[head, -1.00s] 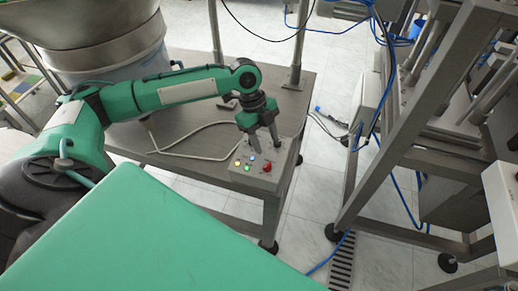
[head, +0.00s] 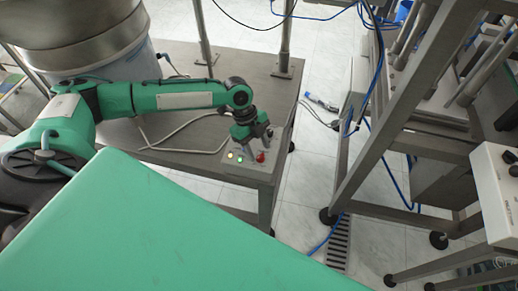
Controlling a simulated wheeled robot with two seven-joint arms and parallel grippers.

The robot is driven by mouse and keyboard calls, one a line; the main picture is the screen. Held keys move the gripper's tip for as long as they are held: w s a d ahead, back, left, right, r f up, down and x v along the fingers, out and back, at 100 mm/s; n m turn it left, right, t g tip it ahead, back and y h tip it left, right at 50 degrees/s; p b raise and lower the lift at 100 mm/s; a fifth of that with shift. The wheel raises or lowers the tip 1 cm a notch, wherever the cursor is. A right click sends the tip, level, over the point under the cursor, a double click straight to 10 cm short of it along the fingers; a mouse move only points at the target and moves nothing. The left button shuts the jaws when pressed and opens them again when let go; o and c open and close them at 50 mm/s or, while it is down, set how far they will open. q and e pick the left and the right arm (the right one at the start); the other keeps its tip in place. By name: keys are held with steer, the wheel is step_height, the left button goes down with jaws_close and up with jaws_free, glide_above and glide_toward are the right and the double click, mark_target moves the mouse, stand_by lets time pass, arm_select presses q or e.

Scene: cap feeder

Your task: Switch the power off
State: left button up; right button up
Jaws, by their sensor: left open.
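A light control box (head: 247,171) sits at the right end of the grey metal table. Its top has a lit yellow button (head: 230,155), a lit green button (head: 240,160) and a red knob (head: 261,157). My left gripper (head: 254,148) is open and points down over the box, its fingertips close to the red knob. I cannot tell whether a finger touches the box or any button. The gripper hides the back part of the box. My right gripper is not in view.
A grey cable (head: 170,148) lies across the table (head: 205,130). A large metal vessel (head: 75,30) stands behind my left arm. Table posts (head: 288,40) rise at the back. At right are a metal frame (head: 375,140) with blue cables and another white control box (head: 495,190).

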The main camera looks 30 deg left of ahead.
arm_select(q)
steer(key=shift+x, duration=0.85)
steer(key=shift+c, duration=0.4)
steer(key=c, duration=0.9)
steer(key=shift+r+n+p, duration=0.1)
steer(key=shift+n+p, duration=0.5)
steer(key=shift+p, duration=0.15)
steer(key=n+t+p, duration=0.1)
steer(key=n+p, duration=0.1)
steer(key=p, duration=0.1)
steer(key=n+t+p, duration=0.1)
steer(key=n+p, duration=0.2)
steer(key=n+t+p, duration=0.1)
steer(key=n+p, duration=0.2)
steer(key=shift+s+d+r+y, duration=0.1)
steer(key=shift+s+y, duration=0.2)
steer(key=shift+f+n+t+y+p, duration=0.15)
steer(key=shift+n+t+p, duration=0.2)
steer(key=shift+n+p, duration=0.45)
steer(key=shift+f+n+t+y+p, duration=0.15)
steer(key=shift+n+t+p, duration=0.2)
steer(key=shift+n+p, duration=0.4)
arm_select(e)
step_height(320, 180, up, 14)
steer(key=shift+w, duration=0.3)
arm_select(q)
steer(key=shift+r, duration=0.1)
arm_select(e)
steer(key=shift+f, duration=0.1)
